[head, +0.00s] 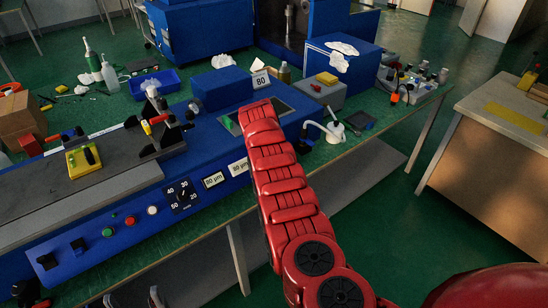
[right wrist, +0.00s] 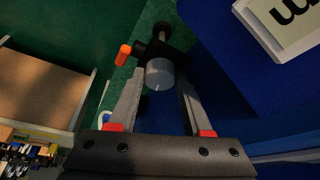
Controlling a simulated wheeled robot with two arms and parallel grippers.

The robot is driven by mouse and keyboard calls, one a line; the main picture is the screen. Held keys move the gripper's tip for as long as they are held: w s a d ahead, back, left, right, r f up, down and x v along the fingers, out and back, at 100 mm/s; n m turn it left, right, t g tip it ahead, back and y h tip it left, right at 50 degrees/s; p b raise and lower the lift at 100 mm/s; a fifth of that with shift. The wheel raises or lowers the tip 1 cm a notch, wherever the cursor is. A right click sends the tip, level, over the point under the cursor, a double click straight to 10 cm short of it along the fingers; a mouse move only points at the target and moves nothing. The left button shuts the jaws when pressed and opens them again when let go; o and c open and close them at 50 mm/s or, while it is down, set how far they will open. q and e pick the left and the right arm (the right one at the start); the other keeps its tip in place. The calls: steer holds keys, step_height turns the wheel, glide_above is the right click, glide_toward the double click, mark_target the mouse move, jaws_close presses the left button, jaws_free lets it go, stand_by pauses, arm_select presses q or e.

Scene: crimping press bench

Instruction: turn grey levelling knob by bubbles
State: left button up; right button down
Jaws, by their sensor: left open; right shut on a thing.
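In the right wrist view, the grey knob (right wrist: 160,75), a short cylinder with a small pale mark, sits between the fingers of my right gripper (right wrist: 157,98), which is shut on it. A black part with an orange tip (right wrist: 123,54) lies just beyond the knob. In the head view my red right arm reaches over the blue machine (head: 130,212) and hides its gripper and the knob. My left gripper (head: 131,299) is open and empty at the bottom edge, partly cut off.
The blue machine carries a black dial (head: 182,195), buttons and µm labels (head: 214,180). A yellow block (head: 82,157) sits on its grey bed. A blue tray (head: 153,84), bottles and a grey box (head: 320,93) stand behind. A separate table (head: 500,120) is at right, with green floor between.

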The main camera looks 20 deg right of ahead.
steer(key=c, duration=0.5)
jaws_free()
steer(key=shift+o, duration=0.8)
steer(key=shift+r, duration=0.1)
